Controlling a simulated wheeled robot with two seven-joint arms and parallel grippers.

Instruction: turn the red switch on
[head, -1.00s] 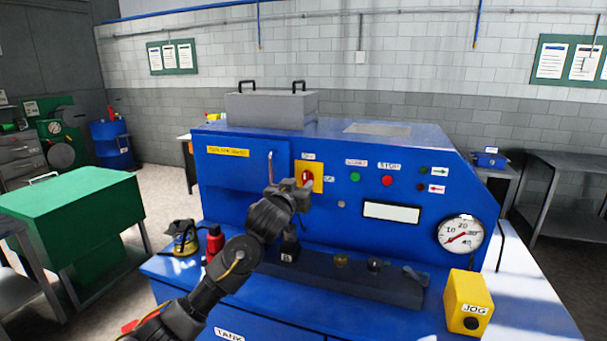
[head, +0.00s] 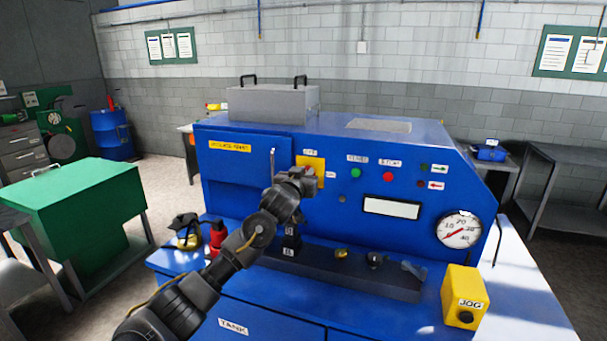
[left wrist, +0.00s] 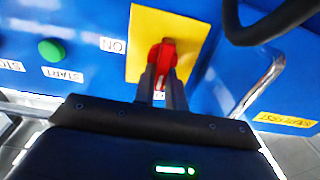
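The red switch (left wrist: 162,58) sits on a yellow plate (left wrist: 143,28) on the front of a blue machine. In the head view the plate (head: 304,163) shows partly behind my left gripper (head: 306,180), which covers most of the switch. In the left wrist view the fingers of my left gripper (left wrist: 162,82) reach the switch, one on each side of its red handle. I cannot tell whether they press on it. The handle lies upright in that view, and a white ON label (left wrist: 113,45) is to its left. My right gripper is out of view.
A green START button (left wrist: 52,51) and a red button (head: 388,176) are on the same panel. A metal handle (left wrist: 262,88) stands out close beside the plate. A gauge (head: 460,230) and yellow JOG box (head: 463,297) are further right. A dark ledge (head: 340,272) is below.

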